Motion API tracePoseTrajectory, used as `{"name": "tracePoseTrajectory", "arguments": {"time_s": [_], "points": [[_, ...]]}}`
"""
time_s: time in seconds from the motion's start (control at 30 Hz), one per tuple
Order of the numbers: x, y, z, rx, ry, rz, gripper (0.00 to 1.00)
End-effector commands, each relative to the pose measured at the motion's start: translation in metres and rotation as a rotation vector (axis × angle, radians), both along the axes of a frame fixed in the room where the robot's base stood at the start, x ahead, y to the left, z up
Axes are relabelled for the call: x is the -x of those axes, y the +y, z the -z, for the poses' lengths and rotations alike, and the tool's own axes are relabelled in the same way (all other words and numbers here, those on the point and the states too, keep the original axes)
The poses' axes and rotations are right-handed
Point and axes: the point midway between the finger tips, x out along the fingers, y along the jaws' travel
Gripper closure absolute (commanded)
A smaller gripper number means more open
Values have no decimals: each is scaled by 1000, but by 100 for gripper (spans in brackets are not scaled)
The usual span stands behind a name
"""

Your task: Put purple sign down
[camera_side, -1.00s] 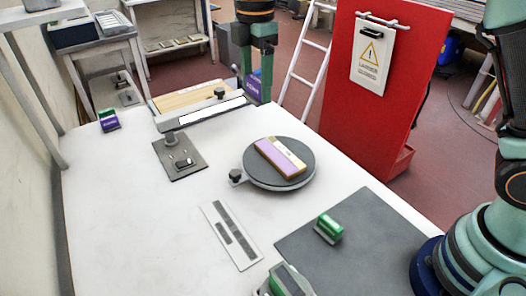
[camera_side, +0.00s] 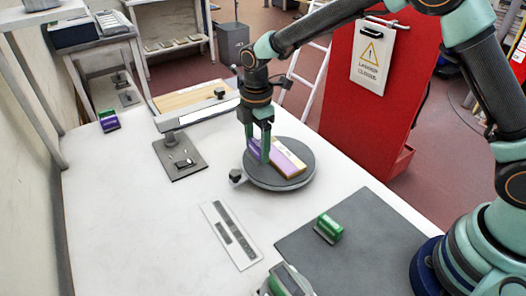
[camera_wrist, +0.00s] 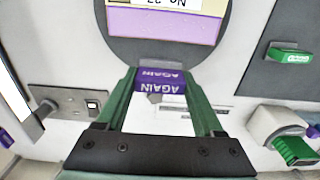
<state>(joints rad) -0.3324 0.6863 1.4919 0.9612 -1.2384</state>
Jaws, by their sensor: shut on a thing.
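My gripper (camera_side: 258,158) is shut on a small purple sign (camera_side: 254,146). In the wrist view the sign (camera_wrist: 160,82) sits between both green fingers (camera_wrist: 160,76) and reads "AGAIN", upside down. The gripper points down at the left part of the dark round turntable (camera_side: 262,181), beside a purple and yellow block (camera_side: 288,165) lying on it. I cannot tell whether the sign touches the turntable or hangs just above it.
A green sign (camera_side: 329,228) stands on the dark mat (camera_side: 365,250). Another green and purple sign (camera_side: 109,120) is at the far left.

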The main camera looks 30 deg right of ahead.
Motion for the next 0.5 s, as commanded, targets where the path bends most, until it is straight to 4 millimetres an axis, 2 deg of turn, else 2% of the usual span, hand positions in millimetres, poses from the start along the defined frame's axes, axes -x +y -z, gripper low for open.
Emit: {"name": "tracePoseTrajectory", "arguments": {"time_s": [0.2, 0.5], "points": [[1, 0, 32, 2, 5, 0, 85], [0, 0, 37, 0, 1, 0, 85]]}}
